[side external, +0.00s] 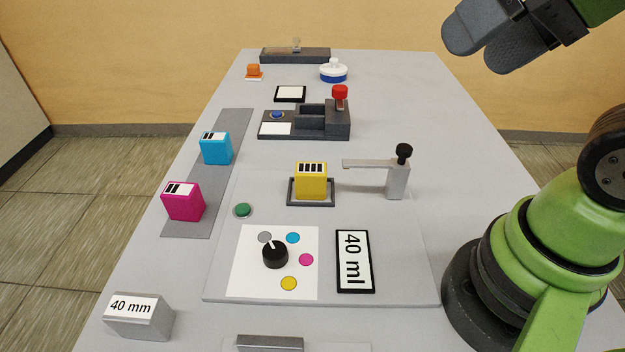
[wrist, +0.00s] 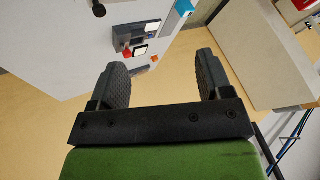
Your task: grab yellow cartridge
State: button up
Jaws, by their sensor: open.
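The yellow cartridge (side external: 311,181) stands upright in a small dark square holder (side external: 291,198) on the raised grey plate, with a white label of black bars on its top. My gripper (side external: 478,45) is high at the upper right in the side external view, well above and to the right of the cartridge. In the wrist view my gripper (wrist: 163,75) shows two dark fingers spread wide with nothing between them. The yellow cartridge is not visible in the wrist view.
A grey lever arm with a black knob (side external: 403,153) stands right of the yellow cartridge and reaches toward it. Cyan (side external: 216,149) and magenta (side external: 183,202) cartridges stand on the dark strip at left. A dial (side external: 275,255) and "40 ml" display (side external: 354,262) lie in front.

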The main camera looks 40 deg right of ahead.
jog(key=m+g+h, duration=0.2)
jog(key=m+g, duration=0.2)
jog(key=g, duration=0.2)
send_over(311, 168)
jog(key=s, duration=0.2)
notch_tip(311, 168, down, 13)
jog(key=shift+m+g, duration=0.5)
jog(key=shift+g, duration=0.1)
jog(key=f, duration=0.3)
jog(key=w+f, duration=0.1)
jog(key=f, duration=0.2)
jog(key=w+f, duration=0.1)
jog(key=f, duration=0.3)
jog(key=shift+d, duration=0.2)
notch_tip(311, 168, down, 6)
jog(key=shift+a+r, duration=0.1)
jog(key=shift+a, duration=0.05)
